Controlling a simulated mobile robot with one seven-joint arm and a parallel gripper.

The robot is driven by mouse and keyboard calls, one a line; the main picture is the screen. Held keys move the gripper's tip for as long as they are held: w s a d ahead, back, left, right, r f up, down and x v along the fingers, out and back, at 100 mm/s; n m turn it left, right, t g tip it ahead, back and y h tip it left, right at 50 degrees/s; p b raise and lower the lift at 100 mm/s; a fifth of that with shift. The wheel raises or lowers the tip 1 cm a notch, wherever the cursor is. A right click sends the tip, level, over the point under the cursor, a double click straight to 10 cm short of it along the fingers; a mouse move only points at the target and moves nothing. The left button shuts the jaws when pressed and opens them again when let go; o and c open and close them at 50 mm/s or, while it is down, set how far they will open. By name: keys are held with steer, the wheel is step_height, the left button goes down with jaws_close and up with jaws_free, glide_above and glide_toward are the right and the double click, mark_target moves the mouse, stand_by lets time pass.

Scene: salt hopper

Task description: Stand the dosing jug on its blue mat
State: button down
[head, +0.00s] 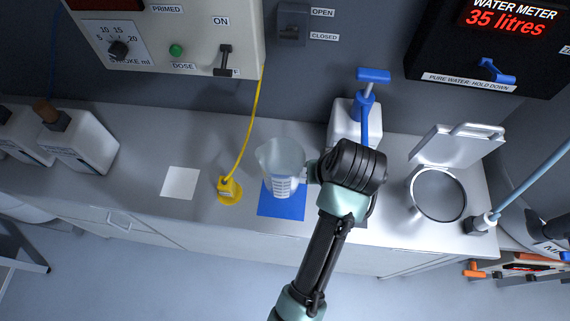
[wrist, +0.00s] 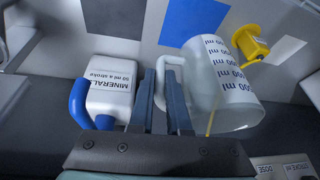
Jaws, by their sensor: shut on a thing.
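The dosing jug (head: 281,160) is a clear, wide-mouthed jug with a printed ml scale. In the head view it looks upright, its lower part overlapping the blue mat (head: 281,206) on the counter. In the wrist view the jug (wrist: 232,85) is right of my fingers, and the blue mat (wrist: 197,20) shows at the top, beside the jug's base. Whether the base touches the mat cannot be told. My gripper (wrist: 164,85) is shut on the jug's handle (wrist: 171,66). In the head view my wrist partly hides the gripper.
A MINERAL bottle (wrist: 110,85) with a blue pump stands right of the jug in the head view. A yellow plug (head: 229,188) on a cable is just left of the mat. A white square (head: 180,183) lies further left. An open round hopper (head: 438,194) is at right.

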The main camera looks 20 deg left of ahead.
steer(key=shift+w+a+r+n, duration=0.15)
steer(key=shift+w+r+n, duration=0.15)
steer(key=shift+w+r, duration=0.15)
steer(key=f, duration=0.2)
steer(key=f+p, duration=0.1)
steer(key=f, duration=0.2)
steer(key=shift+s+d, duration=0.15)
steer(key=shift+d, duration=0.05)
steer(key=shift+a+f+p, duration=0.1)
steer(key=shift+f+p, duration=0.2)
steer(key=shift+f, duration=1.95)
steer(key=shift+f, duration=0.15)
steer(key=c, duration=0.9)
jaws_free()
